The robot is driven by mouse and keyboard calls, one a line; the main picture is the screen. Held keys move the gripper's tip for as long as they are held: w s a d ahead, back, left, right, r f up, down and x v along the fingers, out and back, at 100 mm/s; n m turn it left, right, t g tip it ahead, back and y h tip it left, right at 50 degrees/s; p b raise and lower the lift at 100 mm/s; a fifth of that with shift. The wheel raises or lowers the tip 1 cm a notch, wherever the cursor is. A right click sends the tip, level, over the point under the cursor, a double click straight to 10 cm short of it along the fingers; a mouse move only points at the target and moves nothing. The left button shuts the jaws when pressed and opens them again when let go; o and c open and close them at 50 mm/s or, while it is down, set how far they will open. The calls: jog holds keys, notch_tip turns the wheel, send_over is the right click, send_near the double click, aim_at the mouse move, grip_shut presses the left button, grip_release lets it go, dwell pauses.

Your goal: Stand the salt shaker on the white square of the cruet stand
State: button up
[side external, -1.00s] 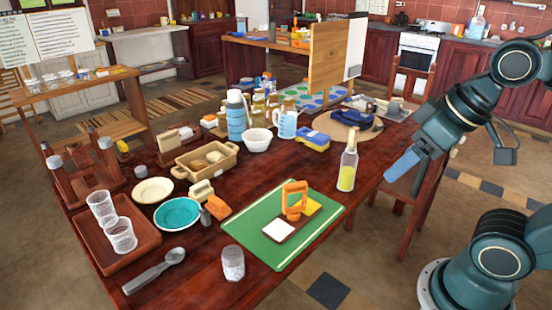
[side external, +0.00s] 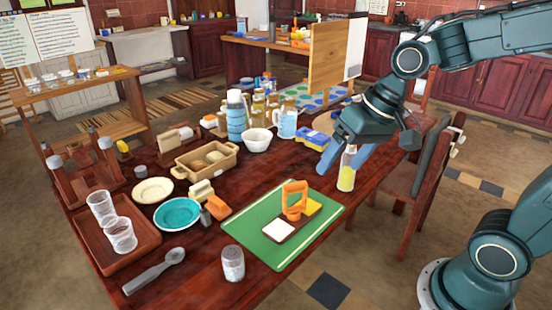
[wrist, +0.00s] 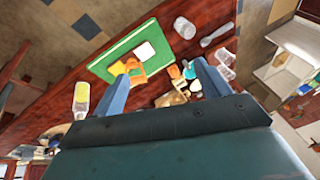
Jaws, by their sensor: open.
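The salt shaker (side external: 232,263), a small clear shaker with whitish contents, stands upright on the table near the front edge, left of the green mat. It also shows in the wrist view (wrist: 184,27). The cruet stand (side external: 275,238) lies on the mat, with an orange handle (side external: 294,196), a bare white square (side external: 278,230) and a yellow square at its far end. The white square also shows in the wrist view (wrist: 145,50). My gripper (side external: 341,166) is open and empty, above the table beyond the stand, by the oil bottle in the picture.
A bottle with yellow liquid (side external: 346,176) stands close to my gripper in the side view. The green mat (side external: 262,250) is flat. A grey spoon (side external: 155,270) and a tray with glasses (side external: 143,247) are left of the shaker. A teal bowl (side external: 177,213) sits behind.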

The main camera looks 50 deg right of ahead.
jog(key=shift+w+a+f+m+y, duration=0.6)
jog(key=shift+w+f+m+y, duration=1.2)
jog(key=shift+w+f+m, duration=1.85)
jog(key=shift+w+a+f+m+y, duration=0.55)
jog(key=shift+w+f+m+y, duration=1.5)
jog(key=shift+f, duration=3.2)
jog(key=shift+w+a+f+m+y, duration=0.6)
jog(key=shift+w+f+m+y, duration=1.25)
jog(key=shift+f+m, duration=2.1)
jog(key=shift+w+a+f+n+h, duration=0.1)
jog(key=shift+w+f+n+h, duration=0.25)
jog(key=shift+f+n, duration=0.2)
send_near(228, 264)
jog(key=shift+w+a+f, duration=0.8)
jog(key=shift+f, duration=0.25)
jog(key=shift+w+a+f, duration=0.8)
jog(key=shift+f, duration=0.25)
jog(key=shift+a+g, duration=0.1)
jog(key=shift+g, duration=0.2)
jog(key=shift+x, duration=2.55)
